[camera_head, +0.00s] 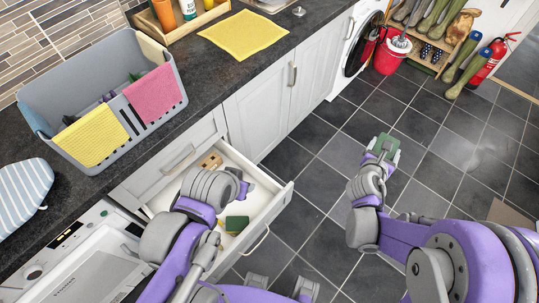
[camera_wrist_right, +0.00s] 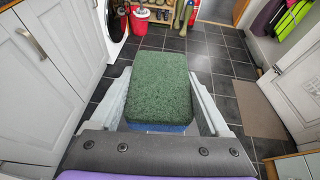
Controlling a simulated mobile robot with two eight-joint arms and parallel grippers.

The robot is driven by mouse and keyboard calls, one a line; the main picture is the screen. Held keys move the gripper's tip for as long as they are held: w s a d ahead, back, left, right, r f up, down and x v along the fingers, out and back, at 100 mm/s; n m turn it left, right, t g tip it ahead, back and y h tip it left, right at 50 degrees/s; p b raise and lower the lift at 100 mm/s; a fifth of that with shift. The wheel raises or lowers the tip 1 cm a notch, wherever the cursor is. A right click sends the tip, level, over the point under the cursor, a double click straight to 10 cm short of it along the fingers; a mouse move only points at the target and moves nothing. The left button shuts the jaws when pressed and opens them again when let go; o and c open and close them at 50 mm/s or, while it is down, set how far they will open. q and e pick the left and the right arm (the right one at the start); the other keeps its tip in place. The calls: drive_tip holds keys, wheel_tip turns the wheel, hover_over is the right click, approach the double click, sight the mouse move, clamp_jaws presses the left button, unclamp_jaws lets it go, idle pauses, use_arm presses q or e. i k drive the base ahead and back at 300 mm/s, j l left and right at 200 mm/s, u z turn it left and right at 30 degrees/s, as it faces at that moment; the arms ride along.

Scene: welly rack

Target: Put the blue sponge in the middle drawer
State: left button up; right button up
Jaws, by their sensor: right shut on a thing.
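The blue sponge (camera_wrist_right: 158,128) has a green scouring top and a strip of blue below it. My right gripper (camera_wrist_right: 165,110) is shut on it, with one pale finger on each side. In the head view, the sponge (camera_head: 388,146) is held in the air over the floor, to the right of the open drawer (camera_head: 272,208). This drawer is pulled out below a closed drawer front (camera_head: 178,157). My left gripper (camera_head: 243,189) is over the open drawer. Its fingers are too hidden to tell open from shut, and my left arm hides part of the drawer.
Inside the drawer are a wooden brush (camera_head: 210,161) and a yellow-green sponge (camera_head: 236,224). On the worktop stands a grey basket (camera_head: 60,98) with pink and yellow cloths; a yellow cloth (camera_head: 244,35) lies farther along. A red bucket (camera_head: 391,55) and welly rack stand beyond clear floor.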

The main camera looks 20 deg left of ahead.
sight(254, 200)
drive_tip(key=k+j, duration=0.2)
drive_tip(key=j, duration=0.15)
drive_tip(key=k+j, duration=0.15)
drive_tip(key=j, duration=0.2)
drive_tip(key=k+j, duration=0.2)
drive_tip(key=j, duration=0.15)
drive_tip(key=k+j, duration=0.15)
drive_tip(key=j, duration=0.2)
drive_tip(key=k+j, duration=0.2)
drive_tip(key=j, duration=0.15)
